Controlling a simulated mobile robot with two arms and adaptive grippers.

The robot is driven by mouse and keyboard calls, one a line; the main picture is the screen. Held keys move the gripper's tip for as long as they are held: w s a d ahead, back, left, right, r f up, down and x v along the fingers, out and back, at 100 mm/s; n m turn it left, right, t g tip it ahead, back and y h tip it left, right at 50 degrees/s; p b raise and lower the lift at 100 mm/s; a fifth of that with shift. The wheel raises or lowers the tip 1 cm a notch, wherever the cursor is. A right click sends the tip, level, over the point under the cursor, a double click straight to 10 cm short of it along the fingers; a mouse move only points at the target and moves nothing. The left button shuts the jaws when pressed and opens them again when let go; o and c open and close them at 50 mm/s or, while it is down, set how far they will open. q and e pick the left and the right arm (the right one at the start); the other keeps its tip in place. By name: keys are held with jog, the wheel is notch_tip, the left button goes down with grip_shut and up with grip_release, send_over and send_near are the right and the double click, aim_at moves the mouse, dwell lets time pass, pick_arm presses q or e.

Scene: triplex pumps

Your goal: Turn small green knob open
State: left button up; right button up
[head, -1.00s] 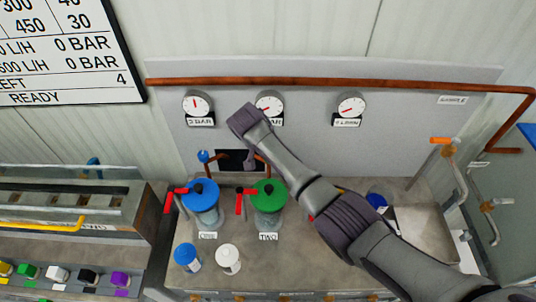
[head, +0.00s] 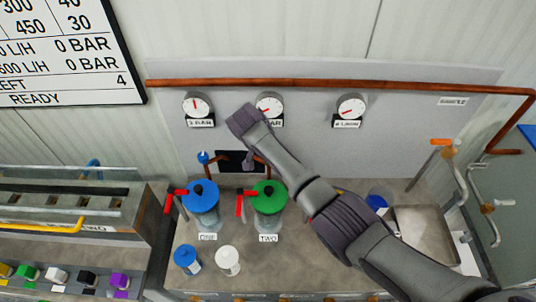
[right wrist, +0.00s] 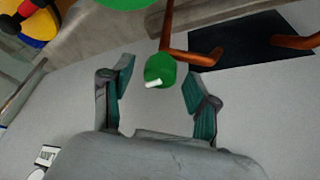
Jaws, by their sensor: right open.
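The small green knob (right wrist: 160,70) with a white pointer mark shows in the right wrist view. It lies between the two parted fingers of my right gripper (right wrist: 160,88), with a gap on each side. The white mark points left and slightly down in that view. In the head view my right arm reaches across to the panel, and its gripper is mostly hidden behind the wrist, near the dark opening. The small green knob cannot be made out there. My left gripper is not in view.
A blue-lidded vessel (head: 203,215) and a green-lidded vessel (head: 270,222) with red handles stand below the panel. A small blue knob (head: 203,157) is left of the dark opening (head: 232,162). Copper pipe (head: 340,84) runs above several gauges. Two small jars stand in front.

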jog(key=shift+r, duration=0.1)
jog(key=v, duration=0.7)
jog(key=shift+r, duration=0.1)
